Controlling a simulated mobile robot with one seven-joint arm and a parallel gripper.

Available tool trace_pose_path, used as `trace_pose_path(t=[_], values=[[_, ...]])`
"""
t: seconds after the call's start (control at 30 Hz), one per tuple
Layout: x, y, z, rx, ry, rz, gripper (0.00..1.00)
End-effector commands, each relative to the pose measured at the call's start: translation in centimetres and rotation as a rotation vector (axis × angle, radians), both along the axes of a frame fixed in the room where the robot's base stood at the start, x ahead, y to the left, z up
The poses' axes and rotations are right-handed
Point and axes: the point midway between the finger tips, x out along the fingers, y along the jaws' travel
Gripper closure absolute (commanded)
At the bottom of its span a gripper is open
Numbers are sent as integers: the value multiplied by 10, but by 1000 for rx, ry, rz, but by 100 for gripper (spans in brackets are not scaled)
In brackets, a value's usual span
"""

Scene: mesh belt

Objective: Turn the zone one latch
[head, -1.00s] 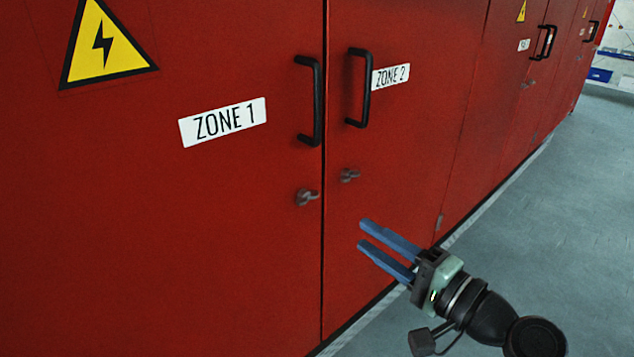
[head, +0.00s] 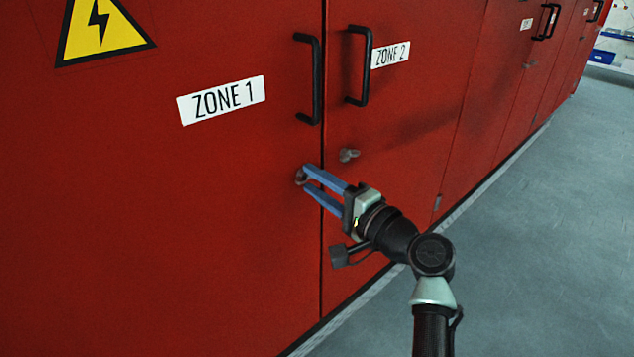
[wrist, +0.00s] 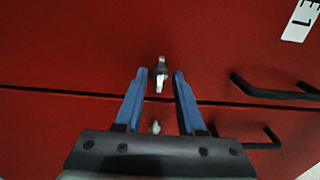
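In the wrist view the latch (wrist: 160,72) lies between and just past the tips of my gripper (wrist: 158,72). The fingers are apart, with a gap on both sides of the latch. Whether the tips reach around it in depth is hard to tell.
The zone two latch (head: 348,155) is close by, right of the seam. Two black handles (head: 314,80) (head: 361,65) stick out above. The ZONE 1 label (head: 221,99) marks the left door. Clear grey floor (head: 540,250) lies at the right.

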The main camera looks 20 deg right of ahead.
Motion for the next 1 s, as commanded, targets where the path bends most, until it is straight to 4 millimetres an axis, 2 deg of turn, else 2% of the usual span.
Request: trace_pose_path(t=[0.07, 0.1, 0.3, 0.67, 1.0], values=[[0, 0, 0, 0, 0, 0, 61], [0, 0, 0, 0, 0, 0, 65], [0, 0, 0, -1, 0, 0, 100], [0, 0, -1, -13, -6, 0, 100], [0, 0, -4, -169, -63, 1, 100]])
